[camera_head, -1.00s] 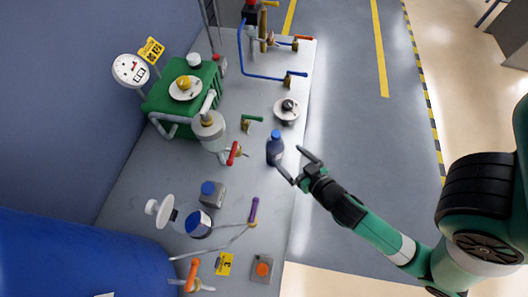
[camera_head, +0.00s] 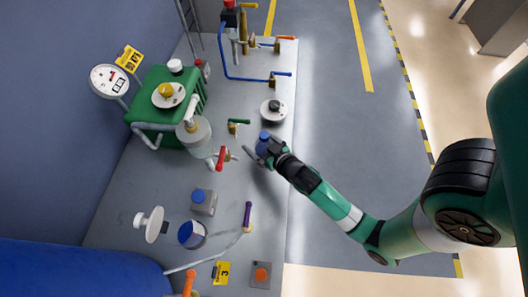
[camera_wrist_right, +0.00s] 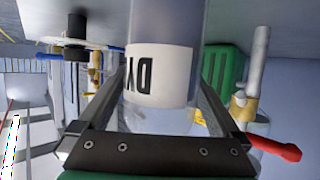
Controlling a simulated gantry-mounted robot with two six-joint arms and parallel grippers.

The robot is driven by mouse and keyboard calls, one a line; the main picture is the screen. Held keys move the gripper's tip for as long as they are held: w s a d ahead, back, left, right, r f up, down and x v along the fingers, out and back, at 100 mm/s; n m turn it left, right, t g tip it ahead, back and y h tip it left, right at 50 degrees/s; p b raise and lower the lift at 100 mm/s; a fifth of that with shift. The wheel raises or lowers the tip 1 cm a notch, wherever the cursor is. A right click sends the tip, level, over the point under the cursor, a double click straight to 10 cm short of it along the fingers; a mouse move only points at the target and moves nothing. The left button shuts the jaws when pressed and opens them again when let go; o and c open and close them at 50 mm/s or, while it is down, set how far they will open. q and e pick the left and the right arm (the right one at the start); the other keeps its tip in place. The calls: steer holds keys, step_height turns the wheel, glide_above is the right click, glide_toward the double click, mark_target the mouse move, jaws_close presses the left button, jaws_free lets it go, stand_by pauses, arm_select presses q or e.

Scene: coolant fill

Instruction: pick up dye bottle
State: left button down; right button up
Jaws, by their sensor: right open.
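The dye bottle (camera_head: 263,142) is a small dark blue bottle with a blue cap, standing on the grey bench near its right edge. In the right wrist view it fills the middle, with a white label (camera_wrist_right: 160,76) reading "DY". My right gripper (camera_head: 262,150) is at the bottle, its two fingers open on either side of it. In the right wrist view the fingers (camera_wrist_right: 165,100) flank the bottle, with a small gap visible at the right. The fingertips are partly hidden in the head view. My left gripper is not in view.
A red-handled valve (camera_head: 221,158) and a clear vessel (camera_head: 196,136) stand left of the bottle.

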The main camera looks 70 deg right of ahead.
mark_target(268, 137)
jaws_close()
steer(key=shift+r, duration=0.1)
stand_by(0.3)
steer(key=shift+r+p, duration=0.35)
steer(key=shift+r, duration=0.25)
step_height(268, 137, up, 3)
steer(key=shift+s+a+f+p, duration=0.1)
steer(key=shift+s+p, duration=0.05)
steer(key=shift+p, duration=0.6)
steer(key=s+r, duration=0.1)
steer(key=s+a+r+p, duration=0.1)
steer(key=r, duration=0.1)
steer(key=s+a+r+p, duration=0.1)
steer(key=shift+s+r, duration=0.1)
steer(key=shift+r, duration=0.15)
steer(key=p+v, duration=0.1)
steer(key=v, duration=1)
steer(key=shift+s+d, duration=0.15)
steer(key=shift+d, duration=0.2)
